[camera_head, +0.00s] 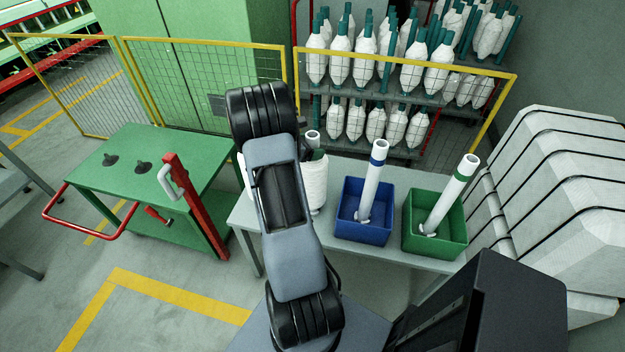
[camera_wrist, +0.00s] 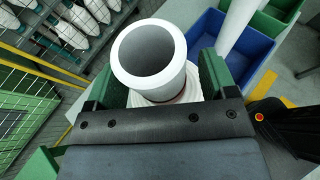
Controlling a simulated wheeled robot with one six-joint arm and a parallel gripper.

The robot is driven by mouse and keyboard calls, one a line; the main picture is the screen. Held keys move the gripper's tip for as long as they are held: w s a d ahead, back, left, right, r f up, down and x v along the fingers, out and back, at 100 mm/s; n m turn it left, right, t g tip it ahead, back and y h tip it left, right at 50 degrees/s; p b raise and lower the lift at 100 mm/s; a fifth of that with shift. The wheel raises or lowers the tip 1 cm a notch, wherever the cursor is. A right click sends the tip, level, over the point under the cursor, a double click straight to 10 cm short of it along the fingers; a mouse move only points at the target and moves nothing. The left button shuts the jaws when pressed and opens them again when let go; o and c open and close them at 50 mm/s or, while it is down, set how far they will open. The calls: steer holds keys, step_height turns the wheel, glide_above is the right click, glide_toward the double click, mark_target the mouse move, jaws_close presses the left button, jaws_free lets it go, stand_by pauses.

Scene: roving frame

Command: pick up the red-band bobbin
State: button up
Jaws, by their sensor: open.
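The red-band bobbin (camera_wrist: 150,55) stands upright in the wrist view, its open white tube end facing the camera. A thin reddish line shows low on the tube, with white yarn below. My gripper (camera_wrist: 158,78) is open, with one green finger on each side of the tube. I cannot tell whether either finger touches it. In the head view a white yarn bobbin (camera_head: 316,184) stands on the table left of the blue bin, partly hidden by my arm. Its band is not visible there, and most of my gripper is hidden.
A blue bin (camera_head: 362,226) and a green bin (camera_head: 435,235) on the grey table (camera_head: 340,174) each hold a leaning tube, blue-banded and green-banded. A green cart (camera_head: 140,160) stands left. A yellow-framed fence (camera_head: 205,82) and bobbin rack (camera_head: 395,98) are behind.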

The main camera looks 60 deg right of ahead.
steer(key=shift+s+d+f, duration=0.1)
steer(key=shift+s+d, duration=0.05)
steer(key=shift+d, duration=0.05)
steer(key=shift+c, duration=0.2)
jaws_close()
stand_by(0.4)
